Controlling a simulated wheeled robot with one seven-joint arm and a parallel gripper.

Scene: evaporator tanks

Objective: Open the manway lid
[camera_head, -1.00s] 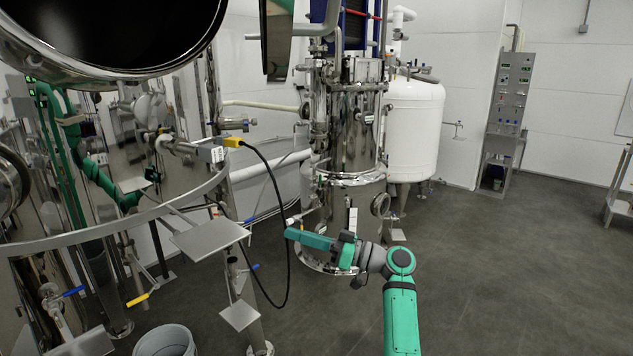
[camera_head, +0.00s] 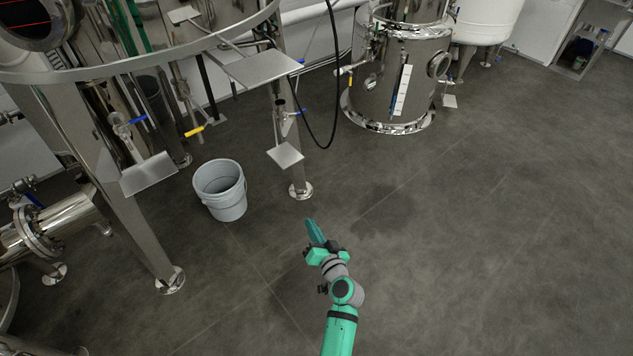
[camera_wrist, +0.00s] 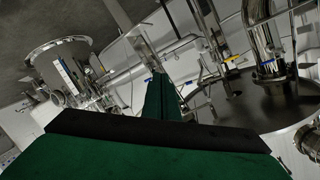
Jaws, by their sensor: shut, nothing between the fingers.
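My gripper (camera_head: 311,224) is over the open floor in the head view, low in the middle, pointing away from my body. Its green fingers (camera_wrist: 161,98) are together and empty in the wrist view. No manway lid can be made out for certain now. A dark round part with a metal rim (camera_head: 28,20) is cut off at the top left corner of the head view, on the left tank. I cannot tell if it is the manway or its lid. My gripper is well away from it and touches nothing.
A grey bucket (camera_head: 220,188) stands on the floor left of my gripper. Steel tank legs (camera_head: 140,215), step plates (camera_head: 262,68) and a hanging black cable (camera_head: 333,90) are at the left and back. A steel vessel (camera_head: 408,75) stands behind. The floor at right is clear.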

